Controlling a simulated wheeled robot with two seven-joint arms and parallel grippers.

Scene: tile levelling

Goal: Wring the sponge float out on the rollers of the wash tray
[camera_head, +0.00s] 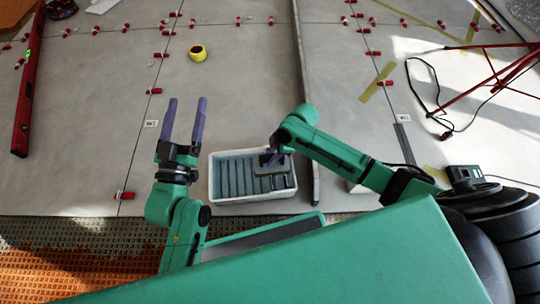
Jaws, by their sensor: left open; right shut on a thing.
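The wash tray (212,187) is a white rectangular tub with blue-grey water and dark parallel rollers, standing on the grey tiles in front of me. My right gripper (270,158) reaches over the tray's right part, pointing left and down. It is shut on the sponge float (272,170), a flat dark-edged piece at the rollers' right side; its handle is mostly hidden by the fingers. I cannot tell whether the float presses on the rollers. My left gripper (185,115) is open and empty, with purple fingers pointing away from me, left of the tray.
A long grey bar (302,90) runs just right of the tray. A red level (28,85) lies far left. Red levelling clips line the joints. A red tripod frame and black cable (437,100) lie right.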

